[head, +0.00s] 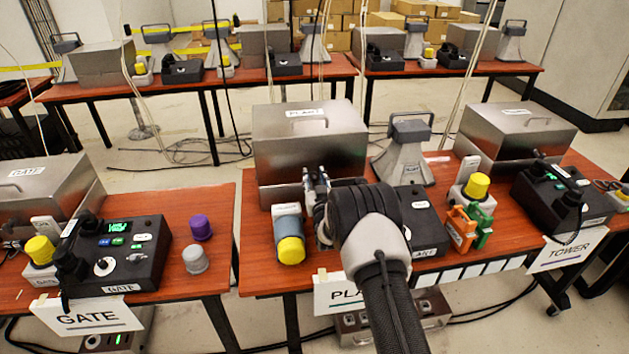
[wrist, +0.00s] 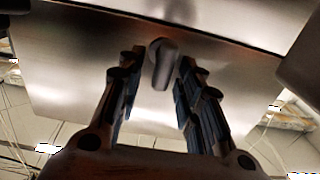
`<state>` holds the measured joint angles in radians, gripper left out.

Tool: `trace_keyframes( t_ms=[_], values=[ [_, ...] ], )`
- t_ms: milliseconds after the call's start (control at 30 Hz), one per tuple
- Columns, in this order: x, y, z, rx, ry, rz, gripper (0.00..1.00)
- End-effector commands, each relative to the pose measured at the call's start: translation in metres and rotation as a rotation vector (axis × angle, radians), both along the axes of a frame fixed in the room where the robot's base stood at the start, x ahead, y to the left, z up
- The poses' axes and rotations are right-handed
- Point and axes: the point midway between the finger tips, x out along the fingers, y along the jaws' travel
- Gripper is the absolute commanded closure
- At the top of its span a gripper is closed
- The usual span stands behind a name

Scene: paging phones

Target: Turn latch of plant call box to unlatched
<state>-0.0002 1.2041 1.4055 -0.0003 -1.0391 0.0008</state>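The plant call box (head: 310,142) is a brushed metal box with a PLANT label on its lid. It stands at the back of the middle table. Its front face fills much of the wrist view (wrist: 70,75). The latch (wrist: 162,62) is a small grey knob with a lever pointing down, slightly tilted, near the upper middle of that face. My gripper (head: 318,180) is in front of the box. In the wrist view its two fingers (wrist: 155,72) are apart, one on each side of the latch, with gaps visible. In the head view my gripper hides the latch.
A black phone console (head: 425,225), partly behind my arm, and orange and green clips (head: 470,228) lie to the right. A grey horn (head: 405,160) stands beside the box. The GATE (head: 115,255) and TOWER (head: 560,200) stations flank this.

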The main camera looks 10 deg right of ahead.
Motion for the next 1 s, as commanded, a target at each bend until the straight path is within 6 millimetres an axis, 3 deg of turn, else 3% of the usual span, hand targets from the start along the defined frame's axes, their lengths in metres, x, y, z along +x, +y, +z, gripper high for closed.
trace_keyframes(
  t_ms=[200, 700, 1000],
  values=[
    [0.0001, 0.0, 0.0, 0.0, 0.001, 0.0, 0.67],
    [-0.0001, 0.0001, -0.0001, 0.0, 0.0, 0.0, 1.0],
    [-0.0001, 0.0001, -0.0002, 0.004, 0.001, 0.0, 1.0]
  ],
)
